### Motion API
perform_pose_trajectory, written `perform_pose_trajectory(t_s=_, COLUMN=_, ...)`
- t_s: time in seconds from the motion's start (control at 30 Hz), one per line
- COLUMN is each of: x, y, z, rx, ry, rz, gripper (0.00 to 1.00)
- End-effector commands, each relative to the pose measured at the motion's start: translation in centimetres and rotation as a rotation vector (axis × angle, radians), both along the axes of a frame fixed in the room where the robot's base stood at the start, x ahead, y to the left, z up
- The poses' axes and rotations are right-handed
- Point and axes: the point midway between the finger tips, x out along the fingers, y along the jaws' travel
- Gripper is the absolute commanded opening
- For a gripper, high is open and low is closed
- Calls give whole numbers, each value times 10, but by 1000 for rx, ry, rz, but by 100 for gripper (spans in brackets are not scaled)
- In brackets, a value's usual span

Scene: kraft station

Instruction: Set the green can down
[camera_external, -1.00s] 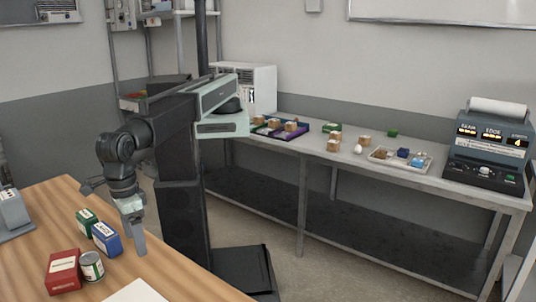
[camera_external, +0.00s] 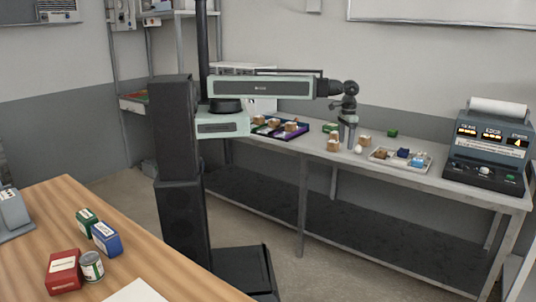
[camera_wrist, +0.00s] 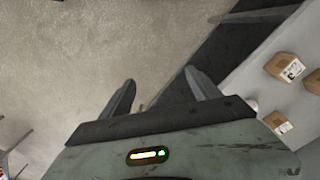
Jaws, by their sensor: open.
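The green can (camera_external: 91,265), with a green and white label, stands upright on the wooden table (camera_external: 185,262) at the lower left in the external view. A red box (camera_external: 63,271) is beside it on the left, and a blue box (camera_external: 106,238) and a green box (camera_external: 86,221) stand behind it. My gripper (camera_external: 347,147) is far from the can, at the long grey bench on the right. In the wrist view my gripper (camera_wrist: 162,92) is open and empty, with floor and the bench edge below it. The can is not in the wrist view.
The grey bench (camera_external: 300,150) carries several small cartons, a purple tray (camera_external: 292,134) and a light tray (camera_external: 420,170). A dark printer-like machine (camera_external: 490,145) stands at its right end. White paper (camera_external: 137,291) lies on the table.

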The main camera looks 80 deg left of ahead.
Motion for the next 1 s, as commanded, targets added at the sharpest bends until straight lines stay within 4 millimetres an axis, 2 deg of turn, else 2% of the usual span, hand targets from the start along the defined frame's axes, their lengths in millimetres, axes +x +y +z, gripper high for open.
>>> perform_pose_trajectory(t_s=0.03, x=-5, y=40, z=0, rx=-1, ry=0, rz=-4, gripper=72)
perform_pose_trajectory(t_s=0.1, x=-8, y=79, z=0, rx=-1, ry=0, rz=-30, gripper=72)
perform_pose_trajectory(t_s=0.2, x=-13, y=112, z=0, rx=-1, ry=0, rz=-57, gripper=72)
perform_pose_trajectory(t_s=0.23, x=-14, y=118, z=0, rx=-1, ry=0, rz=-63, gripper=72)
perform_pose_trajectory(t_s=0.3, x=-15, y=123, z=0, rx=-1, ry=0, rz=-70, gripper=72)
perform_pose_trajectory(t_s=0.37, x=-14, y=124, z=0, rx=-1, ry=0, rz=-73, gripper=76)
perform_pose_trajectory(t_s=0.87, x=-14, y=122, z=0, rx=0, ry=0, rz=-74, gripper=76)
perform_pose_trajectory(t_s=1.0, x=-10, y=121, z=0, rx=-3, ry=-14, rz=-179, gripper=76)
